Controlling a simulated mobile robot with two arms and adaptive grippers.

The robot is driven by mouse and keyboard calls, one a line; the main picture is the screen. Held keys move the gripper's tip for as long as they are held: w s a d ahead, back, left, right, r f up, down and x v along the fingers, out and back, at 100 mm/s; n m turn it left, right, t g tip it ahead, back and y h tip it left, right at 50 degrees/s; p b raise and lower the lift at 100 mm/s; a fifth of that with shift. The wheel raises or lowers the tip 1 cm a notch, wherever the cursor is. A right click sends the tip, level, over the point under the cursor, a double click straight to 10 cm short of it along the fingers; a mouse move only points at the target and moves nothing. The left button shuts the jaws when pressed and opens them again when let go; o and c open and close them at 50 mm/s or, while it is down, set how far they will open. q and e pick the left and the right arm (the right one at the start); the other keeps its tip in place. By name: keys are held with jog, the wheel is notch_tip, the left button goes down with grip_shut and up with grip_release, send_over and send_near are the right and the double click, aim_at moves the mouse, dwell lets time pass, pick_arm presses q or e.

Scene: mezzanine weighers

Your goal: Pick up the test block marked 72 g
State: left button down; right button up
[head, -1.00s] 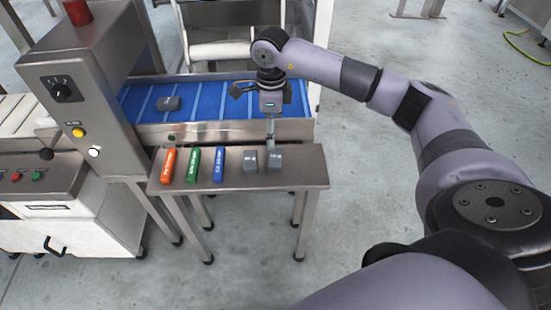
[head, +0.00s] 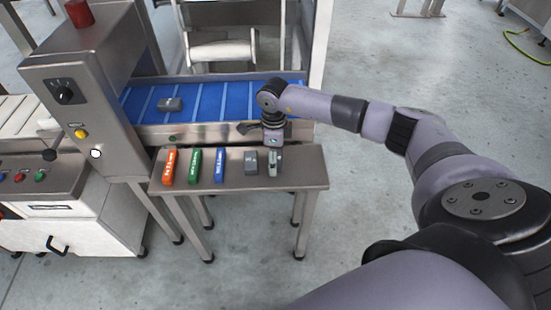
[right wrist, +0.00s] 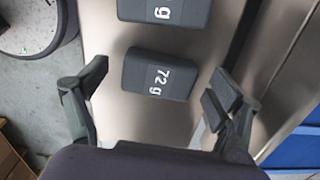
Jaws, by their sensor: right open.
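My right gripper (head: 274,158) is low over that end of the table. In the right wrist view the right gripper (right wrist: 155,88) is open, with one finger to each side of the block and no visible contact. A second grey block (right wrist: 165,10) lies beside it, its marking partly cut off; it also shows in the head view (head: 250,161). My left gripper is not in view.
The steel table (head: 300,176) also holds an orange block (head: 169,167), a green block (head: 194,167) and a blue block (head: 219,166). Behind it runs a blue conveyor belt (head: 215,100) with a grey block (head: 171,104). A steel control cabinet (head: 90,70) stands left.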

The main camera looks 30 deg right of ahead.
jog(key=shift+c, duration=0.5)
jog(key=c, duration=1.1)
jog(key=shift+r, duration=0.1)
jog(key=shift+c, duration=0.2)
